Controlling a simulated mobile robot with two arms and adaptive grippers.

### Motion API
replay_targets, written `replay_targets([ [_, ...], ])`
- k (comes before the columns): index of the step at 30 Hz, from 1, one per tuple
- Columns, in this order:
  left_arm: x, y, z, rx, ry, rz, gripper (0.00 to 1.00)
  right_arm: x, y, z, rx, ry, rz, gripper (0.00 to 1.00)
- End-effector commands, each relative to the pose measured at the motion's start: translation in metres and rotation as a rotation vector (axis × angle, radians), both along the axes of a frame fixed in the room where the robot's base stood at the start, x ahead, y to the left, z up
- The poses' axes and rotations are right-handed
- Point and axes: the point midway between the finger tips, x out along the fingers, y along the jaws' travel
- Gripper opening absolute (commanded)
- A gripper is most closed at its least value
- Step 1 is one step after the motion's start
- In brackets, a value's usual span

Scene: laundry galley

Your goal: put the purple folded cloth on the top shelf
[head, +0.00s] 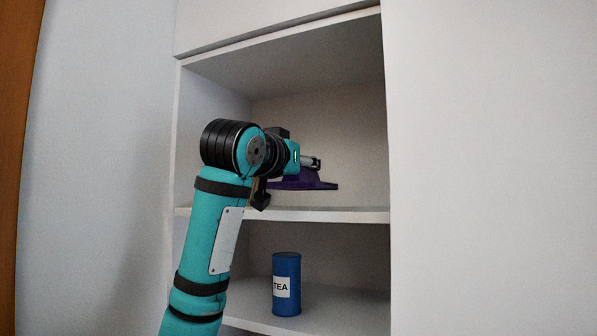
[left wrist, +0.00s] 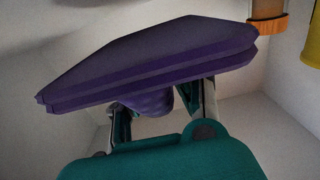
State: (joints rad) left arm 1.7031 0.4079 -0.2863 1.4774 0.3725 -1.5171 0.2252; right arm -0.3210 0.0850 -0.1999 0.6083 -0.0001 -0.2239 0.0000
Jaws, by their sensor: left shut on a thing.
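The purple folded cloth (head: 305,181) is inside the open upper compartment, over the top shelf (head: 330,215). My left gripper (head: 312,162) reaches in from the left and is shut on the cloth. In the left wrist view the cloth (left wrist: 150,65) spans the picture, with a bunched part pinched between the fingers (left wrist: 160,105). Whether its underside touches the shelf board cannot be told. My arm hides the left part of the shelf. My right gripper is not in view.
A blue TEA tin (head: 287,284) stands on the shelf below. A brown thing with an orange band (left wrist: 267,18) and a yellow thing (left wrist: 312,40) show at the wrist view's right edge. The compartment's right side (head: 345,130) looks clear in the head view.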

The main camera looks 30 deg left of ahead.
Motion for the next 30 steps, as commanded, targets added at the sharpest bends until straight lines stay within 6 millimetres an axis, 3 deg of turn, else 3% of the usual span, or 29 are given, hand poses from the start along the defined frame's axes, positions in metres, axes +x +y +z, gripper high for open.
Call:
replay_targets([
  [4,0.008,0.010,0.000,0.001,-0.002,0.000,0.00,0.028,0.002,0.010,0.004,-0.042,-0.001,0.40],
  [8,0.017,0.022,0.000,-0.001,0.001,0.002,0.00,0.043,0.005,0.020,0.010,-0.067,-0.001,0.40],
  [16,0.017,0.021,-0.034,0.002,-0.001,0.000,0.00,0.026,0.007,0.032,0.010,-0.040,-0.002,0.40],
  [21,0.017,0.021,-0.038,0.001,-0.003,-0.001,0.00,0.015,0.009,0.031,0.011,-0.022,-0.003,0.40],
  [29,0.017,0.021,-0.042,0.001,-0.002,-0.001,0.00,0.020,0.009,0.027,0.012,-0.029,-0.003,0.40],
  [30,0.017,0.021,-0.042,0.001,-0.002,-0.001,0.26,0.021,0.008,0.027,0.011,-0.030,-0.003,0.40],
])
